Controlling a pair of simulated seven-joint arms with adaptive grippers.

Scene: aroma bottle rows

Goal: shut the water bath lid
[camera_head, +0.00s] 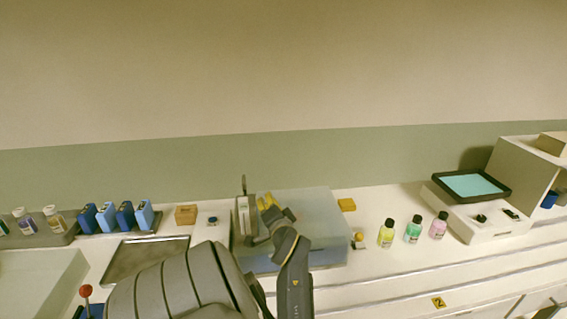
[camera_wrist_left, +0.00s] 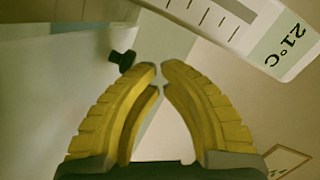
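The water bath (camera_head: 325,228) is a pale blue-grey box on the counter, right of centre in the head view. Its top looks flat and pale, but my arm covers its left part, and I cannot tell how the lid stands. My left gripper (camera_head: 267,201) is over the box's left part, and its yellow fingers show. In the left wrist view its fingertips (camera_wrist_left: 160,68) nearly meet, with nothing between them. A small dark knob (camera_wrist_left: 122,60) shows beside the left finger, apart from it. My right gripper is not in view.
Yellow, green and pink bottles (camera_head: 413,229) stand to the right. Blue boxes (camera_head: 105,216), a metal tray (camera_head: 130,262) and a wooden block (camera_head: 186,215) are left.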

